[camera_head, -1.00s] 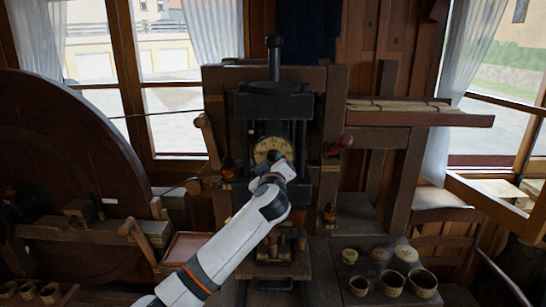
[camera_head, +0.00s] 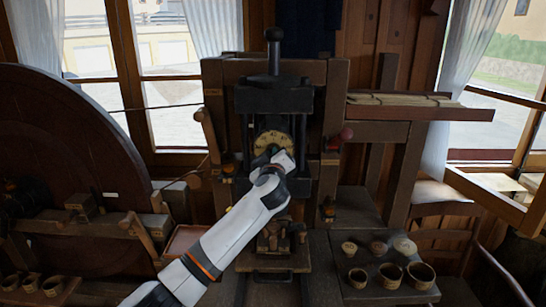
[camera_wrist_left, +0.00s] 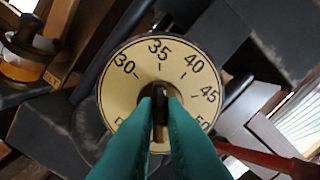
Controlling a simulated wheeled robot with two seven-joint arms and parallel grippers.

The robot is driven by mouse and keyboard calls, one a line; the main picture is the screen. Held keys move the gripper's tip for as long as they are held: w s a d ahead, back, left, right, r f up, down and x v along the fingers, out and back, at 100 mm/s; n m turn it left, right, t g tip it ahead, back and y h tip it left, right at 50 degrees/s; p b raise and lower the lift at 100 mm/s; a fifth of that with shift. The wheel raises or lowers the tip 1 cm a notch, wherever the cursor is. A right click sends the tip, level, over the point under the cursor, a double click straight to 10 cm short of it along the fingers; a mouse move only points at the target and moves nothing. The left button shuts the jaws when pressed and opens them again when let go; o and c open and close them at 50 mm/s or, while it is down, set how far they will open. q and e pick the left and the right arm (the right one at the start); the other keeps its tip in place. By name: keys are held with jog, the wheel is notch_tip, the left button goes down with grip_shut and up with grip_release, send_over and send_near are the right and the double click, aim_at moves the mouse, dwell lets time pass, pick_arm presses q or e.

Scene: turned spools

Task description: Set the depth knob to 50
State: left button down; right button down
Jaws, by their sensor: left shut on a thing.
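The depth knob has a round cream dial (camera_head: 270,142) on the front of the dark press in the head view. In the left wrist view the dial (camera_wrist_left: 122,92) shows 30, 35, 40, 45 and a partly hidden 50. My left gripper (camera_head: 282,160) is at the dial's lower right edge in the head view. In the left wrist view its green fingers (camera_wrist_left: 160,108) are shut on the dark central knob grip (camera_wrist_left: 160,94). The grip's upper end lies close to the 35 mark. The fingers hide the dial's lower part. My right gripper is not in view.
The press (camera_head: 275,98) has a lever on top. A red-knobbed handle (camera_head: 344,134) stands to its right. A large dark wheel (camera_head: 70,160) is at left. Several small turned cups (camera_head: 390,276) stand on the bench at lower right.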

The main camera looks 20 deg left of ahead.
pick_arm(q)
jog(key=shift+d+m+p, duration=0.1)
jog(key=shift+m+p, duration=0.55)
jog(key=shift+m, duration=11.15)
jog(key=shift+f, duration=0.1)
jog(key=c, duration=1.5)
grip_release()
jog(key=shift+d, duration=0.1)
